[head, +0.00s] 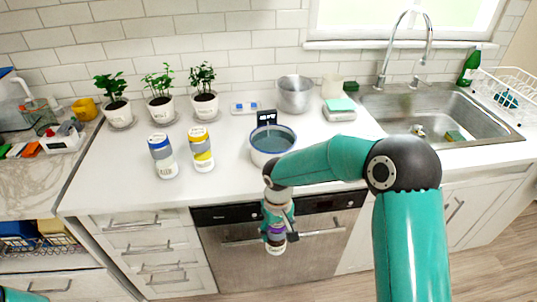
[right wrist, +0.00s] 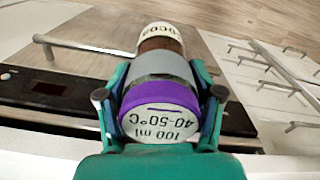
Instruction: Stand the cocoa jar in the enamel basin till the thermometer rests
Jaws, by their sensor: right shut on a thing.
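The cocoa jar (right wrist: 160,98) has a purple lid marked "100 ml 40-50°C", a grey band and a white part lettered "COCOA". My right gripper (head: 277,226) is shut around it, with a finger on each side in the right wrist view (right wrist: 162,105). In the head view the jar (head: 275,249) hangs lid up in front of the dishwasher, beyond the counter's front edge. The enamel basin (head: 258,154), white with a blue rim, stands on the counter behind my right forearm, with grey-blue content. A small black display (head: 267,118) stands behind it; I cannot tell if it is the thermometer. My left gripper is out of view.
A blue-lidded jar (head: 162,157) and a yellow-lidded jar (head: 201,150) stand left of the basin. Three potted plants (head: 160,108), a metal pot (head: 295,95) and a lidded box (head: 339,110) stand behind. The sink (head: 420,112) is right. The dishwasher handle (head: 325,233) is near my gripper.

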